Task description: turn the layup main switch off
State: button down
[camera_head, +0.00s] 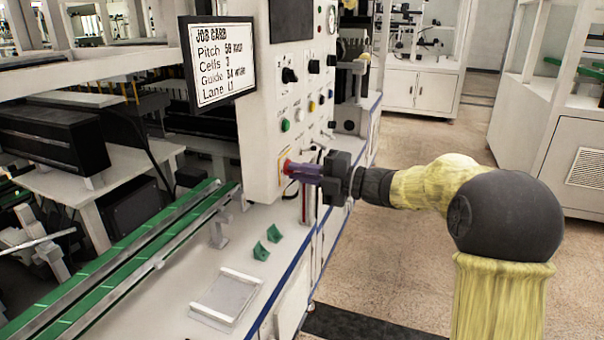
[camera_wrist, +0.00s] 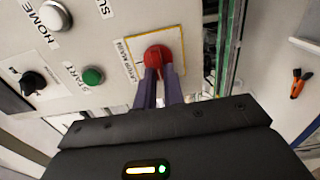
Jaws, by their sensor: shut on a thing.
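The layup main switch is a red rotary knob (camera_wrist: 157,57) on a pale yellow-edged plate, labelled "LAYUP MAIN", in the wrist view. In the head view the switch (camera_head: 287,167) sits low on the white control panel, partly hidden by my gripper. My gripper (camera_head: 305,171) reaches the panel from the right, its purple fingers pointing at the panel. In the wrist view the fingers (camera_wrist: 160,82) are shut on the red knob, one on each side. The fingertips hide the lower part of the knob, and I cannot clearly tell its turn angle.
A green START button (camera_wrist: 93,76), a black selector (camera_wrist: 33,82) and a HOME button (camera_wrist: 55,15) are beside the switch. A job card (camera_head: 217,63) hangs on the panel. Green rails (camera_head: 120,255) and a small tray (camera_head: 226,297) are below. Floor at right is open.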

jog(key=c, duration=1.5)
grip_release()
jog(key=v, duration=1.7)
jog(key=shift+d+p, duration=0.2)
jog(key=shift+p, duration=0.2)
